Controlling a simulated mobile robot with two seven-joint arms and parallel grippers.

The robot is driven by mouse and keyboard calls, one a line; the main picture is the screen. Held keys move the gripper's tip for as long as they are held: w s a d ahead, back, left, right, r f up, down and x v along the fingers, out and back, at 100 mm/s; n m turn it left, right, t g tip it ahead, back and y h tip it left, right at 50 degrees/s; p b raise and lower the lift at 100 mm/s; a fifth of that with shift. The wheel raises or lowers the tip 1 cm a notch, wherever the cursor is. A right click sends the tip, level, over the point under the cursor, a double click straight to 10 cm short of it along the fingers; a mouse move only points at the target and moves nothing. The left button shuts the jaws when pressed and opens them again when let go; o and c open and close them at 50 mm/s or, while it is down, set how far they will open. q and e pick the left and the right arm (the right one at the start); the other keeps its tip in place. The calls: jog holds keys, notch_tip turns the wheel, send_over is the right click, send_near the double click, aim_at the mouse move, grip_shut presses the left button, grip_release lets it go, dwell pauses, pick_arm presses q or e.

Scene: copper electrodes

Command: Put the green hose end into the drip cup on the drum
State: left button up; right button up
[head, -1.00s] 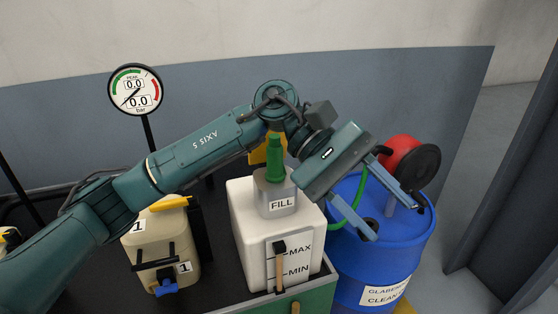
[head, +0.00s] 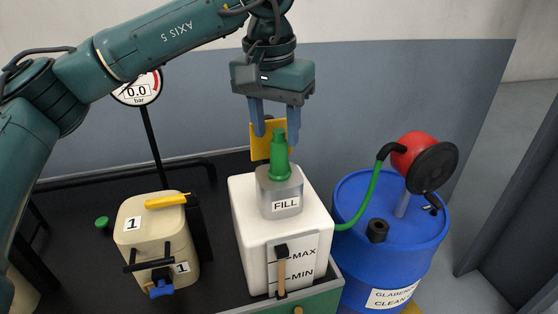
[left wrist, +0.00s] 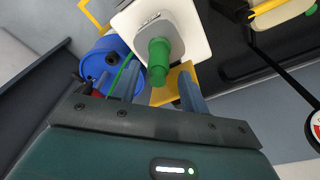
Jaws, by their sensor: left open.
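A green ribbed hose end (head: 278,158) stands upright in the grey FILL neck (head: 282,190) of the white tank; it also shows in the left wrist view (left wrist: 158,58). A green hose (head: 367,200) runs from the black elbow at the red pump down behind the tank; its join to the hose end is hidden. A black drip cup (head: 377,230) sits on the blue drum (head: 350,205). My left gripper (head: 275,137) is open and points down, its fingers around or just above the hose end's top, without a visible grip. My right gripper is not in view.
The white tank (head: 245,230) stands on the dark bench, left of the drum. A red pump (head: 410,150) with a black disc rises from the drum. A beige canister (head: 150,225), a yellow plate (head: 261,147) behind the neck and a gauge (head: 137,90) are nearby.

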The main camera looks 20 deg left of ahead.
aim_at(280, 153)
pick_arm(q)
jog(key=shift+w+d+f+p, duration=0.1)
jog(key=shift+w+f+p, duration=0.1)
jog(key=shift+f, duration=0.8)
jog(key=shift+w+f+p, duration=0.1)
jog(key=shift+w+f, duration=0.1)
jog(key=shift+f, duration=0.8)
jog(key=shift+w+d+f+p, duration=0.1)
jog(key=shift+w+f, duration=0.1)
jog(key=shift+f, duration=0.8)
jog(key=shift+c, duration=0.3)
jog(key=c, duration=0.7)
notch_tip(280, 153, up, 10)
jog(key=shift+r, duration=0.1)
jog(key=o, duration=0.4)
jog(key=shift+c, duration=0.2)
jog(key=c, duration=0.4)
